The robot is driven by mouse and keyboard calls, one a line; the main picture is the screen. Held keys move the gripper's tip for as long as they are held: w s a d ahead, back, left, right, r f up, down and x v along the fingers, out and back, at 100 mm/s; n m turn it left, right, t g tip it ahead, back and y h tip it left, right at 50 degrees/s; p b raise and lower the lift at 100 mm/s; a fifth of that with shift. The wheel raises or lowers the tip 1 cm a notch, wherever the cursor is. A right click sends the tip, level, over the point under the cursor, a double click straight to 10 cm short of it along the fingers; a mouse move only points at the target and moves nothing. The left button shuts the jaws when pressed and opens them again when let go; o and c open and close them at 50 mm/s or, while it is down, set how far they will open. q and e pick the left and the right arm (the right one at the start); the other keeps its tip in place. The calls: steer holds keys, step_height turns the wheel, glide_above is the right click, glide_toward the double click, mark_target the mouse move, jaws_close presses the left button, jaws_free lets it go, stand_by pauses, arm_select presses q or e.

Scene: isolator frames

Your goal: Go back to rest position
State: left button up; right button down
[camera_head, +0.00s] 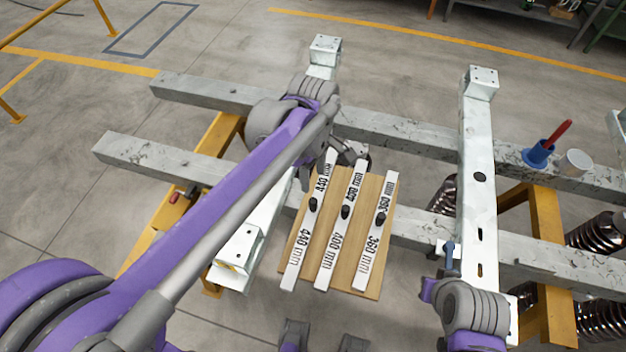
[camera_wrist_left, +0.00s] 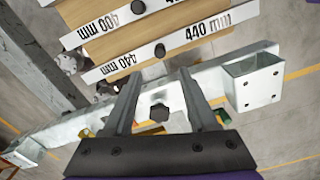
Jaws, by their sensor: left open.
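My left gripper (camera_head: 350,155) is at the far end of the wooden board (camera_head: 300,262), close to the far ends of the bars labelled 440 mm (camera_head: 297,262) and 400 mm (camera_head: 331,257). The bar labelled 360 mm (camera_head: 367,258) lies to their right. Each bar has a black knob. In the left wrist view my left gripper (camera_wrist_left: 160,80) has its fingers apart. A dark knob (camera_wrist_left: 159,112) shows between them, and I cannot tell whether they touch it. The 440 mm bar (camera_wrist_left: 180,44) passes just beyond the fingertips.
Long grey metal beams (camera_head: 385,130) cross the scene, with an upright-plated crossbeam (camera_head: 478,150) at right. Yellow supports (camera_head: 547,225) sit below. Open floor lies behind.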

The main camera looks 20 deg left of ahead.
arm_select(q)
steer(key=shift+s+r, duration=0.1)
stand_by(0.5)
steer(key=s+a+m+t+p, duration=0.4)
steer(key=s+a+m+t, duration=0.1)
steer(key=s+m, duration=0.8)
steer(key=shift+s+a+f+p, duration=0.3)
steer(key=shift+a+f, duration=0.1)
steer(key=shift+a, duration=0.25)
